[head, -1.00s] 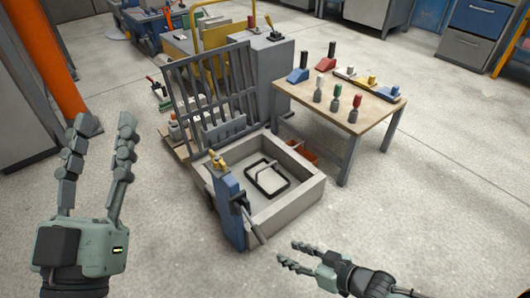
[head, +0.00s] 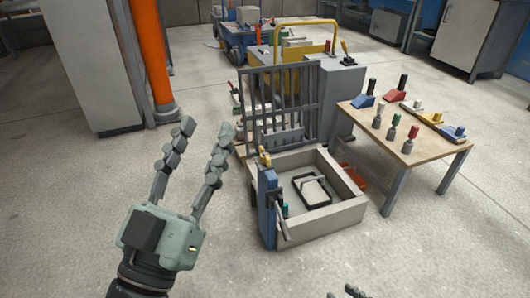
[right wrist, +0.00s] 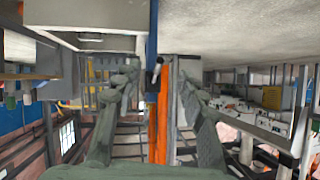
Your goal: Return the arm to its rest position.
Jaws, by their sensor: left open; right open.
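My left gripper (head: 196,150) is in the head view at the left, in front of the floor and left of the mould. Its two fingers are spread and nothing is between them. My right gripper (head: 348,291) barely shows at the bottom edge of the head view, only its fingertips. In the right wrist view both fingers of my right gripper (right wrist: 158,90) stand apart with nothing held between them. The panel mould (head: 345,228) is a grey open box with its barred grille (head: 280,105) upright at the back. A black-framed pale plate (head: 311,190) lies inside it.
A blue post with a grey lever (head: 268,205) stands at the mould's near left corner. A wooden table (head: 440,152) with colored-handled tools stands to the right. An orange post (head: 150,60) and a grey cabinet (head: 95,70) stand at the left. The floor (head: 70,220) at the lower left is clear.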

